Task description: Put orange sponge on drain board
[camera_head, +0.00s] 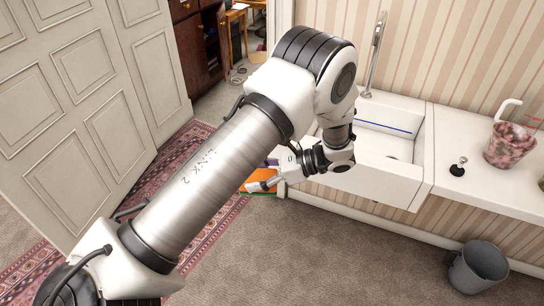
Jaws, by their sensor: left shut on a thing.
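My left arm reaches across the middle of the view. My left gripper (263,185) points left and down in front of the sink's left side and is shut on the orange sponge (260,174). Only part of the sponge shows around the fingers, with a thin green edge below it. I cannot make out the drain board; my left arm hides the area left of the sink. My right gripper is not in view.
A white sink (385,177) with a tall tap (374,55) stands against the striped wall. A pink mottled jug (509,146) and a small black-based item (458,168) are on the counter (485,187) to its right. A grey bucket (477,269) stands on the floor.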

